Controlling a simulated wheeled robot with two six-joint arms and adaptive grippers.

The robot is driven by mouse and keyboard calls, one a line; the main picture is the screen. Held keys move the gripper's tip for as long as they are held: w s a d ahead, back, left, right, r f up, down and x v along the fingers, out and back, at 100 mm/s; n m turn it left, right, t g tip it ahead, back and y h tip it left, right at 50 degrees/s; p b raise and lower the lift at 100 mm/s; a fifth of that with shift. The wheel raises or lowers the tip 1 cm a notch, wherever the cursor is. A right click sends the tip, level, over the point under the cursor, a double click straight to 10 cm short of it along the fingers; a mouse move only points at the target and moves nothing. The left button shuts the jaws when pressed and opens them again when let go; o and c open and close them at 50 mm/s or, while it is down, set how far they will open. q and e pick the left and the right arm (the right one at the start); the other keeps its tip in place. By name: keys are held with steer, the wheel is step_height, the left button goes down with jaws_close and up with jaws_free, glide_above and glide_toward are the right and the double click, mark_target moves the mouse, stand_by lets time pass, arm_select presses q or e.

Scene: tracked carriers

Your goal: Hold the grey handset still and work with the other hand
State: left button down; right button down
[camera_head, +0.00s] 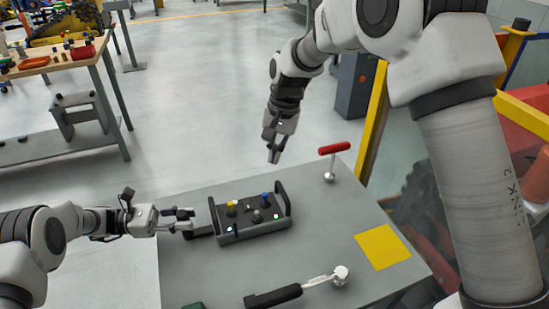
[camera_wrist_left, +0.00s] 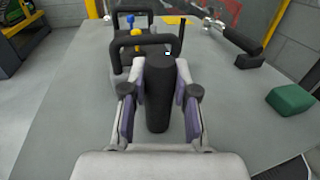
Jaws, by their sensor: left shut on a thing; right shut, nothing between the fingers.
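The grey handset (camera_head: 252,231) lies on the grey table, with a black handle at each end and yellow, blue and black controls on top. A green light and a small white light show on it. My left gripper (camera_head: 190,223) is shut on the handset's black grip, which sticks out at its left end. In the left wrist view the grip (camera_wrist_left: 158,95) stands between both fingers (camera_wrist_left: 160,108), and the handset's handles and knobs show beyond it. My right gripper (camera_head: 273,156) is shut and empty, raised beyond the handset, pointing down, touching nothing.
A red-handled T-shaped tool (camera_head: 333,149) stands at the table's far right. A yellow square (camera_head: 382,247) lies at the right. A black-handled tool (camera_head: 276,296) and a green block (camera_wrist_left: 291,101) lie near the front. The tabletop (camera_head: 325,225) between the handset and square is clear.

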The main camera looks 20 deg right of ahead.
arm_select(q)
steer(key=c, duration=0.8)
jaws_free()
steer(key=shift+a, duration=0.15)
